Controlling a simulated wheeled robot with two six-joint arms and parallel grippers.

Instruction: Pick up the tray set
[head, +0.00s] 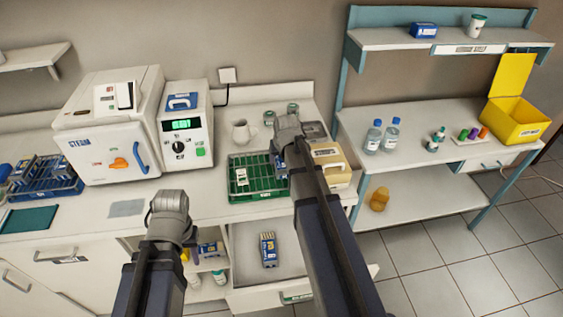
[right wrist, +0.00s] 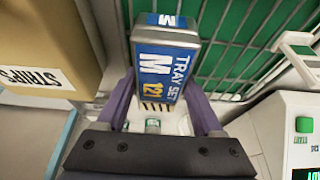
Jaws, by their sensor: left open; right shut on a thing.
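The tray set (right wrist: 165,62) is a blue and white box marked "TRAY SET M 121" in the right wrist view. My right gripper (right wrist: 163,108) is shut on it, with one purple finger on each side. In the head view my right gripper (head: 287,128) is over the right end of a green wire rack (head: 258,192), and my arm mostly hides the held box. The rack's green floor and wires also show behind the box in the right wrist view (right wrist: 235,40). My left gripper (head: 170,203) is open and empty in front of the counter; its fingers are hard to make out.
A beige box (head: 330,160) marked "STRIPS" stands close to the rack's right. A white machine with a green display (head: 186,125) stands left of it. An open drawer (head: 290,243) below holds a blue box (head: 268,249). Free counter lies around a grey pad (head: 127,208).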

